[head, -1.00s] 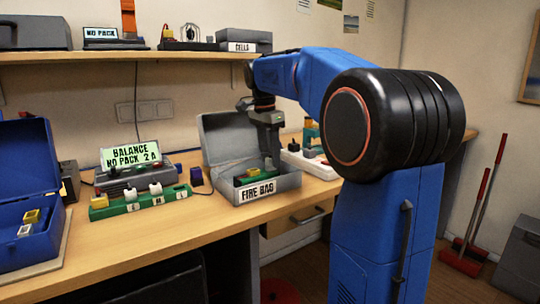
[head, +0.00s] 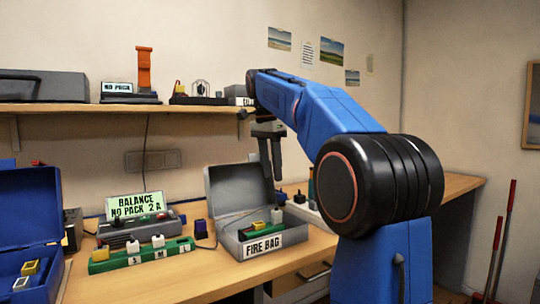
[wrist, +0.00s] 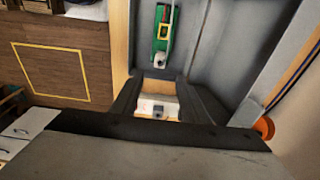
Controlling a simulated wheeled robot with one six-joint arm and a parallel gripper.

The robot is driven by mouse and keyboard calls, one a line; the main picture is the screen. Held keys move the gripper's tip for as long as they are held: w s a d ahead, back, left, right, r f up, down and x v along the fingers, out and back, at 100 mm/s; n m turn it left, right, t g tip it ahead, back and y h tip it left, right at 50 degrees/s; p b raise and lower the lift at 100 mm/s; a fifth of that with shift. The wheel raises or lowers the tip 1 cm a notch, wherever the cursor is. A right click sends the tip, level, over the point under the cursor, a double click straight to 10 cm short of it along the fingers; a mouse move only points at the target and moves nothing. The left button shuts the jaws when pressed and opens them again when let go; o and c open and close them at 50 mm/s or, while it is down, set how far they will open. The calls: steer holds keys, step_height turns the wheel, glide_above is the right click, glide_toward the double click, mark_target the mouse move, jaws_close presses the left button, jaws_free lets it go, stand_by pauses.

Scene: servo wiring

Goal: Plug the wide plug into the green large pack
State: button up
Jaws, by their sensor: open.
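A green pack (head: 258,232) lies in the open grey box labelled FIRE BAG, with a yellow connector (head: 257,226) and a white plug (head: 276,215) at its top. In the wrist view the green pack (wrist: 161,32) shows ahead of the fingers, with a white plug (wrist: 160,60) at its near end and a pale lead running up. My gripper (head: 271,172) is open above the box, apart from the pack. In the wrist view a white block with a dark face (wrist: 158,107) shows between the fingers; I cannot tell what it is. Which plug is the wide one is unclear.
The grey box (head: 283,255) has its lid raised behind. A green board (head: 145,256) with several plugs stands left, before the balance charger (head: 141,229). A blue case (head: 25,235) is at far left. A small purple block (head: 201,228) stands left of the box. A shelf (head: 120,107) runs above.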

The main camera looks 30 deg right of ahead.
steer(key=shift+a+r, duration=0.15)
steer(key=shift+r, duration=1.05)
steer(key=shift+a+r, duration=0.15)
steer(key=shift+r, duration=1)
